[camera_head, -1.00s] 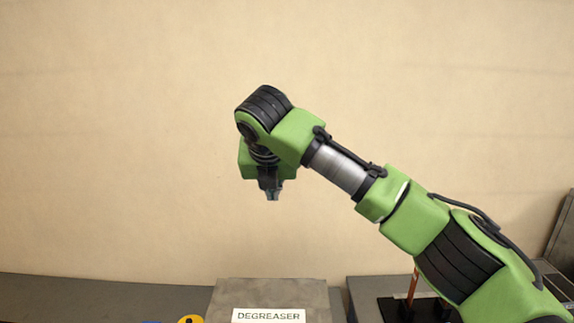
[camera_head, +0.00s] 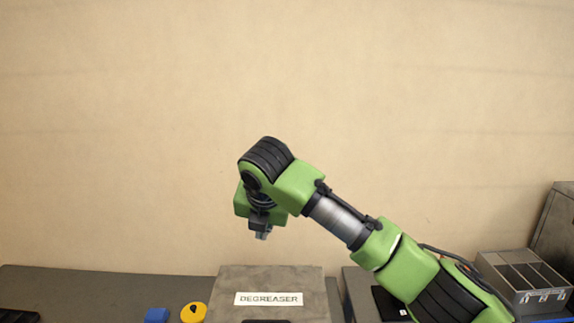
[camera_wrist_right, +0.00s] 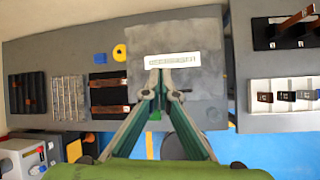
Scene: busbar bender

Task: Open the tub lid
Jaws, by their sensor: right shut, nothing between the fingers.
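The grey tub lid (camera_head: 235,290) carries a white label reading "DEGREASER" and looks closed. It sits at the bottom middle of the head view, and it also shows in the right wrist view (camera_wrist_right: 200,95). My right gripper (camera_head: 262,236) is shut and empty, pointing down above the lid's back edge in the picture. In the right wrist view its fingertips (camera_wrist_right: 160,72) meet just below the label. A gap between the fingertips and the lid seems to remain, but its size is hard to judge. The tub's body is mostly hidden. My left gripper is out of view.
A yellow round piece (camera_head: 193,312) and a blue block (camera_head: 156,315) lie left of the tub. A grey compartment bin (camera_head: 520,283) stands at the right. Dark trays and a white holder (camera_wrist_right: 285,98) with bars show in the wrist view. The wall behind is bare.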

